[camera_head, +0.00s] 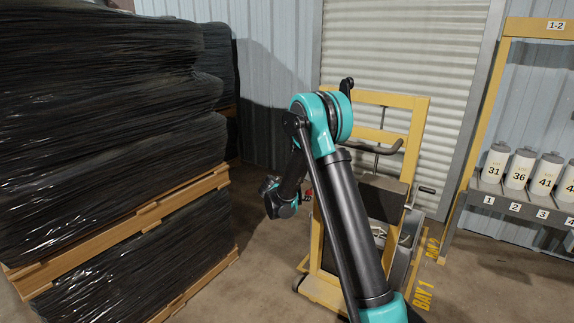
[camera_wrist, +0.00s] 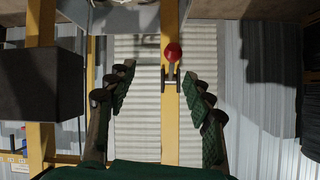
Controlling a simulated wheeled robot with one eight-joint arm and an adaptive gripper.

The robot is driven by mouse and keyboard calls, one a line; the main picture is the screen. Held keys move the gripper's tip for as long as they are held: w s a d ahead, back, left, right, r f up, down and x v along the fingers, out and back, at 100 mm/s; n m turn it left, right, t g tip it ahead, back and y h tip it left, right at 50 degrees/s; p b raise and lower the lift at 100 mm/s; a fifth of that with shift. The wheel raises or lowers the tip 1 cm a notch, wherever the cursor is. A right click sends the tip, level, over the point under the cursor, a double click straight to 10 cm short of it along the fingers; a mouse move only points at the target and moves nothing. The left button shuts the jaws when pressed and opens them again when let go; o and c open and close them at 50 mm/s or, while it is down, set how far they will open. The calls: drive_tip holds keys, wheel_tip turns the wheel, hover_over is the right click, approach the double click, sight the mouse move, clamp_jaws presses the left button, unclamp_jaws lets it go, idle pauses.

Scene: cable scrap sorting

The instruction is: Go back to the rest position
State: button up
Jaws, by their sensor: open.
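My gripper shows in the wrist view (camera_wrist: 160,90) with its two green-padded fingers spread wide apart. Nothing is held between them. In the head view my arm rises from the bottom, bends at a teal elbow and folds down to the left. Its wrist end hangs in front of the yellow-framed stacker (camera_head: 419,130). The fingers are hard to make out there. A red knob (camera_wrist: 172,52) shows between the fingers in the wrist view; its distance from them is unclear.
Pallets of black-wrapped goods (camera_head: 100,130) stand close on the left. A rack (camera_head: 512,205) with numbered canisters (camera_head: 495,163) is at the right. A roller shutter (camera_head: 400,50) is behind. Bare floor (camera_head: 250,275) lies between pallets and stacker. A dark box (camera_wrist: 42,85) shows in the wrist view.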

drive_tip(key=s+d+r+n+g+y, duration=0.1)
drive_tip(key=s+d+r+n+g, duration=0.3)
drive_tip(key=s, duration=0.6)
drive_tip(key=s+d+r+t+y, duration=0.1)
drive_tip(key=s+d+y, duration=0.1)
drive_tip(key=s+d, duration=0.6)
drive_tip(key=s+a+f+n+y, duration=0.1)
drive_tip(key=s+n, duration=0.1)
drive_tip(key=s, duration=0.7)
drive_tip(key=s+a+f+n+g+y, duration=0.1)
drive_tip(key=s+n, duration=0.1)
drive_tip(key=s, duration=0.7)
drive_tip(key=s+a+f+n+g+y, duration=0.1)
drive_tip(key=s+y, duration=0.1)
drive_tip(key=s, duration=0.7)
drive_tip(key=shift+s+f+n, duration=0.15)
drive_tip(key=shift+f+n, duration=0.1)
drive_tip(key=shift+n, duration=0.15)
drive_tip(key=shift+d, duration=0.15)
